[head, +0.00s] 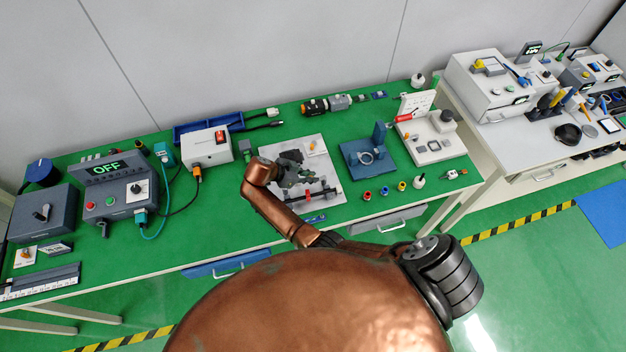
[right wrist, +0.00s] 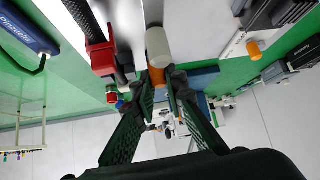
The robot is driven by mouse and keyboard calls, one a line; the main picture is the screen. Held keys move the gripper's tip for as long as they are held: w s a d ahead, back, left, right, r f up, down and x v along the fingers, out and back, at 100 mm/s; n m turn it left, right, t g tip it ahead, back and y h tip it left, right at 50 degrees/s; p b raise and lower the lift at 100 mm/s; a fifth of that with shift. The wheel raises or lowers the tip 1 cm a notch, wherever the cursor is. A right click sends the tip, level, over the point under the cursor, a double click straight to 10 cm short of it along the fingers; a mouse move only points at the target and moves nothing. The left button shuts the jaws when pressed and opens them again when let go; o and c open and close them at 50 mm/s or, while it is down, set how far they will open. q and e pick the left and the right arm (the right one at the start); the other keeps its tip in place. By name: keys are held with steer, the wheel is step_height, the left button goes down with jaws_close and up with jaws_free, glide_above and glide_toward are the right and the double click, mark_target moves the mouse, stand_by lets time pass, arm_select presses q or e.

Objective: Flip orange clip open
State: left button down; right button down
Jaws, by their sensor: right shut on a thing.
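My right gripper (head: 300,176) reaches over a light grey plate (head: 330,168) on the green bench. In the right wrist view its two dark ribbed fingers (right wrist: 163,82) close on a small orange piece (right wrist: 157,76), which looks like the orange clip. A pale grey cylinder (right wrist: 158,46) lies just beyond the fingertips, in line with the orange piece. The gripper covers the clip in the head view, and I cannot tell how far the clip is turned. My left gripper is not in view.
A red clamp on a black rod (right wrist: 100,55) is close beside the fingers. A small orange knob (right wrist: 255,49) sits on a pale block. A white box with a red switch (head: 208,147) stands left of the plate; a blue fixture (head: 355,158) stands right.

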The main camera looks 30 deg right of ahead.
steer(key=shift+a, duration=0.15)
steer(key=c, duration=2)
jaws_free()
steer(key=shift+o, duration=0.3)
steer(key=v, duration=0.7)
steer(key=shift+r, duration=0.2)
